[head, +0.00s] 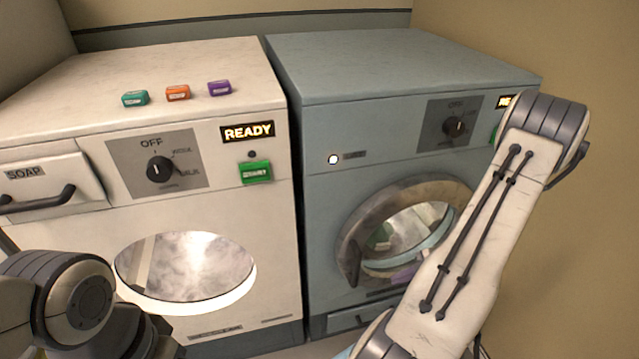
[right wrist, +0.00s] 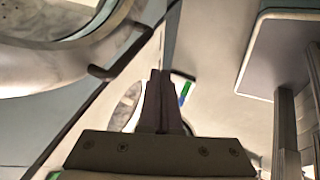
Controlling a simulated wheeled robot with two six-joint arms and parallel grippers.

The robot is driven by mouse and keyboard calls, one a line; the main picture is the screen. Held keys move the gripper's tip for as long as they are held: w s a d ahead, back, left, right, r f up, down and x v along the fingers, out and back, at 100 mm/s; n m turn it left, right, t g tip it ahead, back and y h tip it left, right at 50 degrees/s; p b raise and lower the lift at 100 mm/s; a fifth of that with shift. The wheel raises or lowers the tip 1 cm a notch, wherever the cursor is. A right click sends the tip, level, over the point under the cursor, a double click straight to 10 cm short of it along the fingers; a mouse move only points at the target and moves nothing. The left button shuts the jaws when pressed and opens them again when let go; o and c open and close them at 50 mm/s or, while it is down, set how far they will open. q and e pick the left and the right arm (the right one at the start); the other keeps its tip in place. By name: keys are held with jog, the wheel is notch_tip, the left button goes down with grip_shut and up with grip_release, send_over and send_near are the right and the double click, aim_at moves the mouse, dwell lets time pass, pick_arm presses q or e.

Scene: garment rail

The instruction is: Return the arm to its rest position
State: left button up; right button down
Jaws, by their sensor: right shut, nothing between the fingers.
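My right arm (head: 465,235) crosses in front of the blue-grey machine in the head view, bent at a joint at upper right. My right gripper (right wrist: 160,75) shows in the right wrist view with its two fingers together and nothing between them. The gripper's fingers cannot be made out in the head view. Part of my left arm (head: 75,300) is at the lower left of the head view; its gripper fingers do not show.
A cream washer (head: 220,190) with a lit READY display stands left of a blue-grey machine (head: 330,125). The latter's round door (head: 355,225) looks shut, with coloured cloth behind the glass. Teal (head: 135,98), orange (head: 178,93) and purple (head: 219,88) blocks sit on the washer.

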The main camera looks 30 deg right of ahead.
jog(key=w+a+r+n+g, duration=0.25)
jog(key=a+r+n, duration=0.25)
jog(key=a+n, duration=0.4)
jog(key=w+a+r+n+g+y, duration=0.1)
jog(key=w+a+r+n+g, duration=0.3)
jog(key=a+n, duration=0.6)
jog(key=w+a+r+n, duration=0.2)
jog(key=a+r+n, duration=0.35)
jog(key=n, duration=0.65)
jog(key=s+a+r+n+h, duration=0.1)
jog(key=s+a+n, duration=0.3)
jog(key=n, duration=0.7)
jog(key=s+a+r+n+h, duration=0.1)
jog(key=s+a+r+n, duration=0.3)
jog(key=n, duration=0.7)
jog(key=s+a+r+n+h, duration=0.1)
jog(key=s+a+r+n, duration=0.2)
jog(key=s+a+n, duration=0.3)
jog(key=shift+s+a+r+n+h, duration=0.2)
jog(key=shift+s+r+n+h, duration=0.15)
jog(key=shift+n, duration=2.15)
jog(key=shift+f, duration=0.1)
